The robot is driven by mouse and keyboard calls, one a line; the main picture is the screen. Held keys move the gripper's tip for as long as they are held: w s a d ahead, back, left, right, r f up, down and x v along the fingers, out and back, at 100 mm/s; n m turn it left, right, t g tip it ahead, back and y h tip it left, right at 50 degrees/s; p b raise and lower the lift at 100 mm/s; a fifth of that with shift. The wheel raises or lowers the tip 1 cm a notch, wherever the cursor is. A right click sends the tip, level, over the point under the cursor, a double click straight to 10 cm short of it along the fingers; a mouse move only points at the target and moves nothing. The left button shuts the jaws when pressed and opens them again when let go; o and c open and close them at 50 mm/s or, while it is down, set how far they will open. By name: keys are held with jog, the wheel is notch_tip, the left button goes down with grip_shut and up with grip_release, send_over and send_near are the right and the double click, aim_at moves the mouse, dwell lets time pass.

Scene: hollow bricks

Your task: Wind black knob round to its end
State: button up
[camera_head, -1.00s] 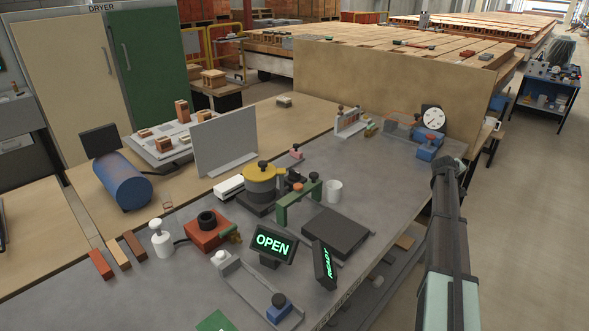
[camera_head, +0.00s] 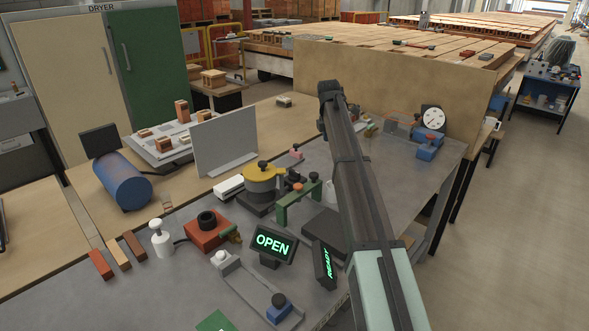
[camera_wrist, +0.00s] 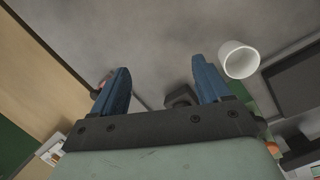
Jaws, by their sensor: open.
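Several black knobs show in the head view, and I cannot tell which one the task means. One black knob (camera_head: 263,165) tops the yellow-lidded round pot (camera_head: 262,184). Another black knob (camera_head: 313,176) is on the green bridge (camera_head: 283,212), and a third, dark knob (camera_head: 279,299) sits on the blue slider block at the front. My gripper (camera_wrist: 161,66) is open and empty in the wrist view, its blue fingers spread above the grey bench. A small dark block (camera_wrist: 182,97) shows between the fingers, partly hidden by the gripper body. In the head view my gripper cannot be made out.
A white cup (camera_wrist: 238,58) stands right of the right finger. A reddish object (camera_wrist: 103,83) shows beside the left finger. A lit OPEN sign (camera_head: 272,244) and READY sign (camera_head: 324,265) stand at the front. An upright grey panel (camera_head: 224,143) stands behind the pot.

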aim_at(294, 171)
jog(key=s+a+r+n+g+y, duration=0.1)
jog(key=s+a+r+n, duration=0.15)
jog(key=a, duration=0.45)
jog(key=s+a+r+n+g, duration=0.1)
jog(key=s+a+r+n, duration=0.1)
jog(key=a+r+n, duration=0.3)
jog(key=shift+m, duration=0.75)
jog(key=f, duration=0.5)
jog(key=a+f, duration=0.1)
jog(key=f, duration=1)
jog(key=shift+w+a, duration=0.1)
jog(key=shift+a, duration=0.1)
jog(key=shift+c, duration=0.2)
jog(key=c, duration=1)
jog(key=shift+m, duration=0.3)
